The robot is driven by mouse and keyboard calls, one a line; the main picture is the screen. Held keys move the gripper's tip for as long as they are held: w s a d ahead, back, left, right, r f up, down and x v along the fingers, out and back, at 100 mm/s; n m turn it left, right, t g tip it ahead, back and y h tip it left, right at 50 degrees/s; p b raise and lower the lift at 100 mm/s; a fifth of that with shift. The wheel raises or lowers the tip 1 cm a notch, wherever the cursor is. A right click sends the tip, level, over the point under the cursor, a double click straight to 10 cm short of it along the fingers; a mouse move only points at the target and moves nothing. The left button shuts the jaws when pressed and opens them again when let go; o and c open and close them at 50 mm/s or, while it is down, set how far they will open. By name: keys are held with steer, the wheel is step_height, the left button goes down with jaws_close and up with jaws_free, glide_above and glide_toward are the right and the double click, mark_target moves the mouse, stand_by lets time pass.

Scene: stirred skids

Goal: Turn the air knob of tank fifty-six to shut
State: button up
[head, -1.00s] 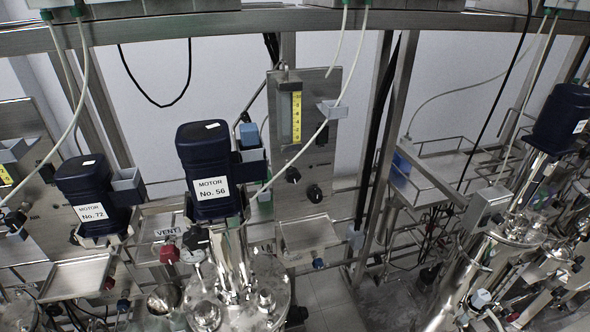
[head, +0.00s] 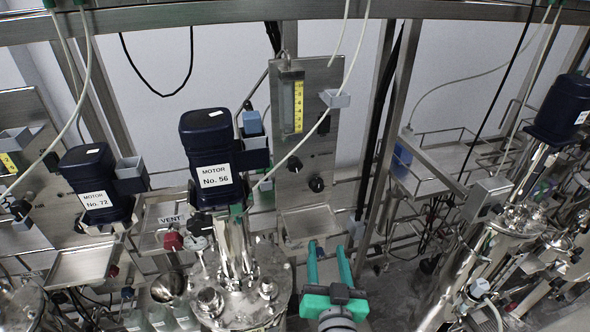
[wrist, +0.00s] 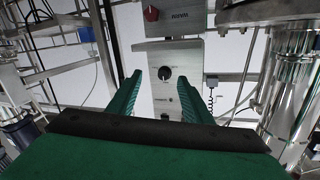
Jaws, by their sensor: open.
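Tank fifty-six's dark blue motor (head: 212,160), labelled "MOTOR No. 56", stands left of centre in the head view above its steel lid. I cannot read which is the air knob. My green gripper (head: 328,248) is open and empty, low in front of the panel. In the wrist view, a black knob (wrist: 165,73) on a steel plate shows between the fingers (wrist: 162,84), beyond the tips and apart from them.
A steel tray (head: 309,226) sits under the panel, close to my gripper. A red knob (wrist: 151,14) shows at the top of the wrist view. Motor No. 72 (head: 97,186) stands at left, another tank (head: 520,215) at right. Thin hoses hang across the panel.

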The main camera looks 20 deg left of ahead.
mark_target(296, 166)
steer(key=w+a+r+n+g+y, duration=0.1)
steer(key=a+r+n+y, duration=0.15)
steer(key=r, duration=0.55)
steer(key=w+a+r+n+y, duration=0.2)
steer(key=a+r, duration=0.1)
steer(key=r, duration=0.5)
steer(key=shift+h, duration=0.25)
steer(key=x, duration=0.7)
steer(key=f+x, duration=0.1)
steer(key=x, duration=0.2)
steer(key=shift+w+a, duration=0.15)
steer(key=shift+a, duration=0.25)
steer(key=shift+a+r, duration=0.1)
steer(key=c, duration=0.7)
steer(key=shift+m, duration=0.25)
steer(key=c, duration=0.4)
